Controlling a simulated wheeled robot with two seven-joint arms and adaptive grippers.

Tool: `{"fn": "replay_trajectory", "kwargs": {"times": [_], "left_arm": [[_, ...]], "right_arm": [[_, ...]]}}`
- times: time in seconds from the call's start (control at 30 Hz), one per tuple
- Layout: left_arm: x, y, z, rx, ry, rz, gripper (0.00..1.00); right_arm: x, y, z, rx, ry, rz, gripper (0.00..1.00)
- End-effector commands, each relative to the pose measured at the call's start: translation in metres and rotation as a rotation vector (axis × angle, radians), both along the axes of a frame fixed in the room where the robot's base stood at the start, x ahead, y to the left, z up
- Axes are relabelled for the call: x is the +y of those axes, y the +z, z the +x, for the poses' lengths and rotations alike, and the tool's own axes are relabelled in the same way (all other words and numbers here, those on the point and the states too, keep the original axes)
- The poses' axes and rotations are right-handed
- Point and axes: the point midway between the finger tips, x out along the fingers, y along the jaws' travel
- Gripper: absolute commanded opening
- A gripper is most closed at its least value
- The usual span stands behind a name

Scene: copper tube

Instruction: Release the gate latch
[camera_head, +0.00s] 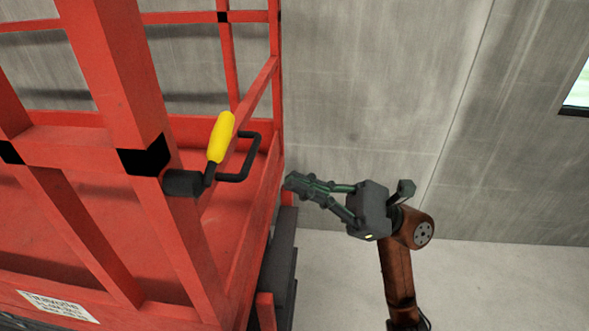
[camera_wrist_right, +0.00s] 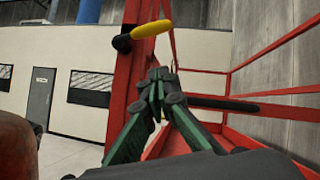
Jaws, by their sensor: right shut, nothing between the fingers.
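The gate latch is a yellow handle (camera_head: 221,137) on a black pivot (camera_head: 184,183) at a red post, with a black bent bar (camera_head: 242,158) beside it. The yellow handle stands up, tilted slightly to the right. My right gripper (camera_head: 297,182) is to the right of the latch and a little lower, apart from it, with its fingers together and pointing left. In the right wrist view the yellow handle (camera_wrist_right: 151,29) is above the closed, empty fingertips (camera_wrist_right: 160,75). My left gripper is not in view.
The red frame (camera_head: 118,70) of the lift's cage fills the left side, with rails around a red floor (camera_head: 60,215). A concrete wall (camera_head: 370,80) stands behind. Open floor (camera_head: 500,285) lies to the right. The wrist view shows a grey door (camera_wrist_right: 41,97).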

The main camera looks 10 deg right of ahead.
Motion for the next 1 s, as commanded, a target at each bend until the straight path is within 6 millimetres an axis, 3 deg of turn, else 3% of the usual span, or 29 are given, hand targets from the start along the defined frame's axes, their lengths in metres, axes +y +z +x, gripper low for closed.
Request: {"fn": "replay_trajectory", "kwargs": {"times": [0.1, 0.37, 0.6, 1.0], "left_arm": [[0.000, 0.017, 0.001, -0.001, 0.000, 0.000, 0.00], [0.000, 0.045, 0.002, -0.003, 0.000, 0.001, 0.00], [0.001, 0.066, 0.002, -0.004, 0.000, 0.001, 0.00], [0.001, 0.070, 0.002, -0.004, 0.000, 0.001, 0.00]], "right_arm": [[0.020, 0.019, 0.001, -0.002, 0.004, 0.002, 0.00], [0.066, 0.048, 0.005, 0.000, 0.004, 0.003, 0.00], [0.075, 0.073, -0.002, -0.001, 0.001, 0.001, 0.00], [0.077, 0.078, -0.004, 0.001, 0.002, 0.001, 0.00]]}}
